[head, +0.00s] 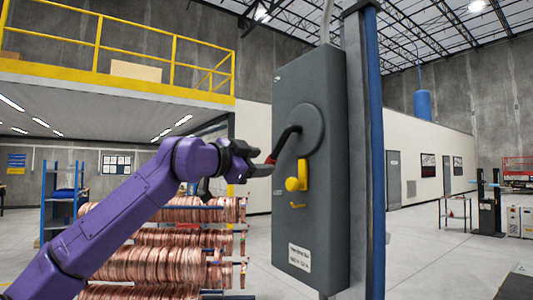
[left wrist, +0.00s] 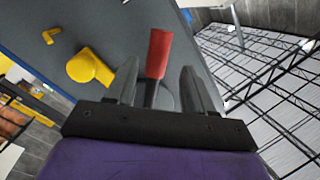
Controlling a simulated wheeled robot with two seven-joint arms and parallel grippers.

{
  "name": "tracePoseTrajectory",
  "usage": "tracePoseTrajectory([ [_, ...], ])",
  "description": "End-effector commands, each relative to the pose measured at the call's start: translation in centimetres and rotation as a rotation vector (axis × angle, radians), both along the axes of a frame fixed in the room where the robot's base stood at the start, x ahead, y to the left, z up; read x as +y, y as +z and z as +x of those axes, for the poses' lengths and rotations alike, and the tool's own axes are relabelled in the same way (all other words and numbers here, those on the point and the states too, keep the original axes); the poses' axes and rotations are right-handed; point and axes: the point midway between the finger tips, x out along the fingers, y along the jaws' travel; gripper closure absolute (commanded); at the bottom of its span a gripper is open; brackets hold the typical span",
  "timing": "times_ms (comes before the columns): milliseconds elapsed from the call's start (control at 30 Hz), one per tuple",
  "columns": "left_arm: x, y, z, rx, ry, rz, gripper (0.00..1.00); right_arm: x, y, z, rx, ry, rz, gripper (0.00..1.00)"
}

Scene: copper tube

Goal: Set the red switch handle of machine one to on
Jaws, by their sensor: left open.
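The grey switch box (head: 310,210) hangs on a post at the middle of the head view. Its black lever runs from a round hub (head: 307,125) down to the left and ends in a red handle (head: 271,159). My left gripper (head: 262,165) is at the lever's end, its fingertips by the red handle. In the left wrist view the red handle (left wrist: 158,54) stands between the two open fingers of my left gripper (left wrist: 160,88), with a gap on each side. My right gripper is not in view.
A yellow knob (head: 297,180) sits on the box below the lever; it also shows in the left wrist view (left wrist: 90,68). Racks of copper coils (head: 165,238) stand behind my left arm. A blue and grey post (head: 372,150) rises beside the box.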

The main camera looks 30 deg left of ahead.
Motion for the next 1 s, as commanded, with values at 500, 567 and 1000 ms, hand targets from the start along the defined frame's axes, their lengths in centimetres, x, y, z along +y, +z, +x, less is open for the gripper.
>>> tracePoseTrajectory([
  [500, -0.2, -0.2, 3.2, 0.003, 0.005, 0.004, 0.51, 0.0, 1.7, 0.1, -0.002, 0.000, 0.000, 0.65],
  [567, -0.2, -0.2, 3.2, 0.003, 0.005, 0.004, 0.70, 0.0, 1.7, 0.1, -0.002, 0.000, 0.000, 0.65],
  [1000, -0.9, 0.1, 3.8, -0.007, -0.010, 0.034, 1.00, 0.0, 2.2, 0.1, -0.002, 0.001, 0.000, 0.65],
])
